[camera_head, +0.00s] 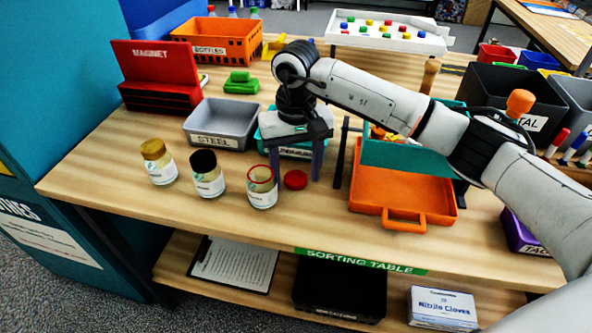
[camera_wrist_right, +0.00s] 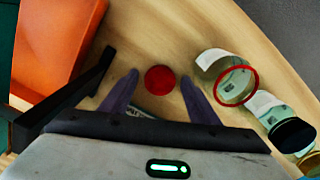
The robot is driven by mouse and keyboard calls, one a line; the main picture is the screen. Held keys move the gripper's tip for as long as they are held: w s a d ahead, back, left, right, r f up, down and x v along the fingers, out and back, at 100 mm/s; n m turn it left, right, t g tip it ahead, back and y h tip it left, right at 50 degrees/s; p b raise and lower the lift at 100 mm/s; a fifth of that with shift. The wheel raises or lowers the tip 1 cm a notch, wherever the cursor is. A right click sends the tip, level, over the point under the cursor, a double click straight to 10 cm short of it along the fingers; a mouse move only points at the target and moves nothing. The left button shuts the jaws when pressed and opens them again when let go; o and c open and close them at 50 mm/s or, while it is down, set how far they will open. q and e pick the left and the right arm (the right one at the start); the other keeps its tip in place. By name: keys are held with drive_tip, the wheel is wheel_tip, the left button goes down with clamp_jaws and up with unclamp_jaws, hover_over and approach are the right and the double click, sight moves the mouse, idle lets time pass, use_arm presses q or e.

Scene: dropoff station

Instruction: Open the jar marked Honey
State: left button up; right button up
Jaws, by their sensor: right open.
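Three glass jars stand in a row on the sorting table: one with a gold lid (camera_head: 153,149), one with a black lid (camera_head: 203,161), and one with a red rim (camera_head: 262,187). Their labels are too small to read, so I cannot tell which is Honey. The red-rimmed jar (camera_wrist_right: 236,84) looks open at the top in the right wrist view. A round red lid (camera_head: 295,179) lies flat on the table beside it. My right gripper (camera_head: 297,173) is open and empty, pointing down, with the lid (camera_wrist_right: 160,80) showing between its fingertips in the right wrist view.
A grey STEEL bin (camera_head: 222,124) and a teal bin (camera_head: 293,152) stand behind the jars. An open orange case (camera_head: 400,190) is right of the lid. A red MAGNET stand (camera_head: 158,75) is at back left. The table's front left is clear.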

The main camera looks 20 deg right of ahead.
sight(296, 179)
wheel_tip(296, 179, up, 12)
drive_tip(key=b, duration=0.1)
drive_tip(key=shift+r, duration=0.15)
